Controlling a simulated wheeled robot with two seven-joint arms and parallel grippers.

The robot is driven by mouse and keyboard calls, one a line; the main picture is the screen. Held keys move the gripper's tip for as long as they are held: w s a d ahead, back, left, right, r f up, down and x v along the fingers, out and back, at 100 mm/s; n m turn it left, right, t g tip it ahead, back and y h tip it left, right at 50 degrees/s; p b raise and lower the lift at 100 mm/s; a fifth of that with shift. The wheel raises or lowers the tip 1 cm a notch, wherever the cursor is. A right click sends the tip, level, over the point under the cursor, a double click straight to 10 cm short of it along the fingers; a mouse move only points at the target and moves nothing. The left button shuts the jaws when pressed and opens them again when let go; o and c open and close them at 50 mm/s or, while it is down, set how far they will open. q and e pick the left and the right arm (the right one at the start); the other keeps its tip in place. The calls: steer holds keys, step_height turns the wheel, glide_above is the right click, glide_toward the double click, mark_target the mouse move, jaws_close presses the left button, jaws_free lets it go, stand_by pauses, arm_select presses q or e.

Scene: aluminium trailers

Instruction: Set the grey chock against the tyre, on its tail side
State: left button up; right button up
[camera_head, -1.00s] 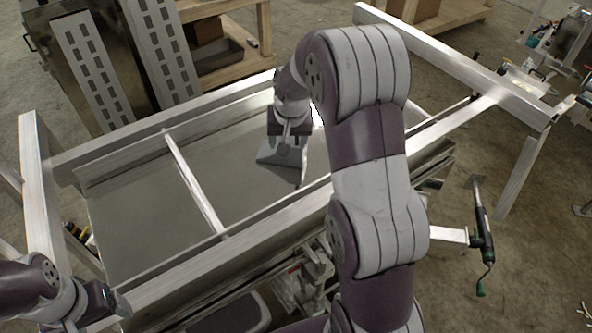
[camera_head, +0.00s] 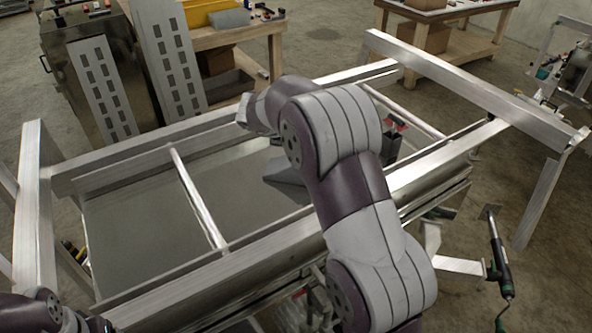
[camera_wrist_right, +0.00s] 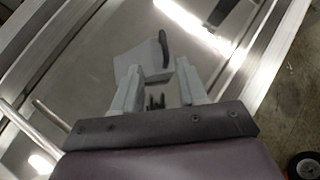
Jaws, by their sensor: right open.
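The grey chock (camera_head: 284,171) lies on the flat grey bed of the aluminium frame, partly hidden by my right arm. In the right wrist view the chock (camera_wrist_right: 138,60) shows as a pale wedge with a dark handle-like strip, beyond the fingertips. My right gripper (camera_wrist_right: 158,72) is open, with nothing seen held between its fingers; in the head view my arm hides it.
A metal crossbar (camera_head: 198,200) spans the bed left of the chock, and long aluminium rails (camera_head: 210,275) border it. A black and red item (camera_head: 391,140) stands right of my arm. Workbenches stand behind. A tool with a green grip (camera_head: 497,262) is at the right.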

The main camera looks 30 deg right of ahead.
steer(key=p+x, duration=0.1)
steer(key=x, duration=0.7)
steer(key=shift+w+a+p, duration=0.15)
steer(key=shift+w+p, duration=0.05)
steer(key=shift+p, duration=0.2)
steer(key=d+f+p, duration=0.2)
steer(key=d+f, duration=0.1)
steer(key=shift+w+f, duration=0.25)
steer(key=shift+w, duration=0.1)
steer(key=shift+w+d+f, duration=0.15)
steer(key=shift+w+f, duration=0.15)
steer(key=c, duration=0.6)
steer(key=shift+s+r, duration=0.15)
jaws_close()
steer(key=shift+r, duration=0.1)
